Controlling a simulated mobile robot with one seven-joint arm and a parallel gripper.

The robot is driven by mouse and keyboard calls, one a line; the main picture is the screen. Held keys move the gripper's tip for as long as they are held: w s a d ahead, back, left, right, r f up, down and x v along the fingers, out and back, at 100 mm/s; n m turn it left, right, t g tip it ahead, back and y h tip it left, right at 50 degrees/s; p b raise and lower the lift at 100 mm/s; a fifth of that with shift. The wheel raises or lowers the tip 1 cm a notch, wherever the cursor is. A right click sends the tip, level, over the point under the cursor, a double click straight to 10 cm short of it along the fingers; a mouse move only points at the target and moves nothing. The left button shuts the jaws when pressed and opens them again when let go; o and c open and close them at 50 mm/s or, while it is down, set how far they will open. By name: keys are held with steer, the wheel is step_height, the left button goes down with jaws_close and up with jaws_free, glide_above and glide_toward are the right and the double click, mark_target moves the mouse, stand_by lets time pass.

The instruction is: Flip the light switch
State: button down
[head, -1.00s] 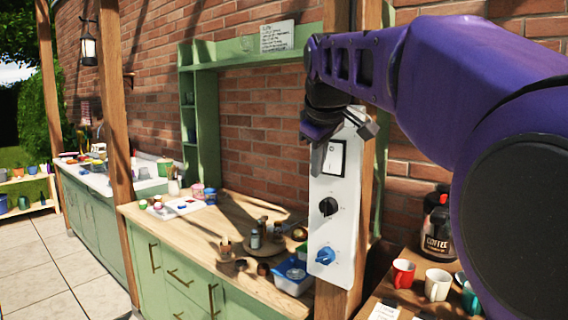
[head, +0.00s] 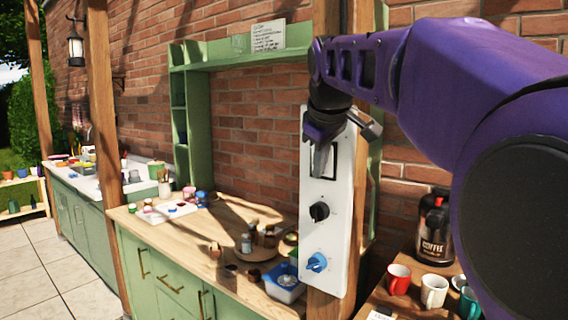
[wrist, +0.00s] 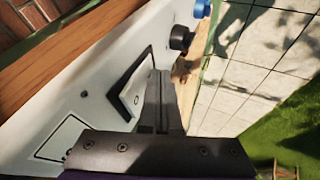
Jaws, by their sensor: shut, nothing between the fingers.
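The light switch (wrist: 131,96) is a white rocker in a black frame on a white panel (head: 341,225) fixed to a wooden post. In the head view my gripper (head: 320,172) is in front of the switch and hides most of it. In the wrist view my gripper (wrist: 160,80) is shut and empty, with its fingertips close beside the rocker. I cannot tell whether they touch it. Which way the rocker is tipped is not clear.
A black knob (head: 319,211) and a blue knob (head: 317,262) stick out from the panel below the switch. A wooden counter (head: 222,225) with small jars is at left. Mugs (head: 434,291) and a coffee flask (head: 435,228) stand at lower right.

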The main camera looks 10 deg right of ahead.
steer(key=shift+r, duration=0.15)
steer(key=shift+r+p, duration=0.7)
steer(key=shift+p, duration=0.15)
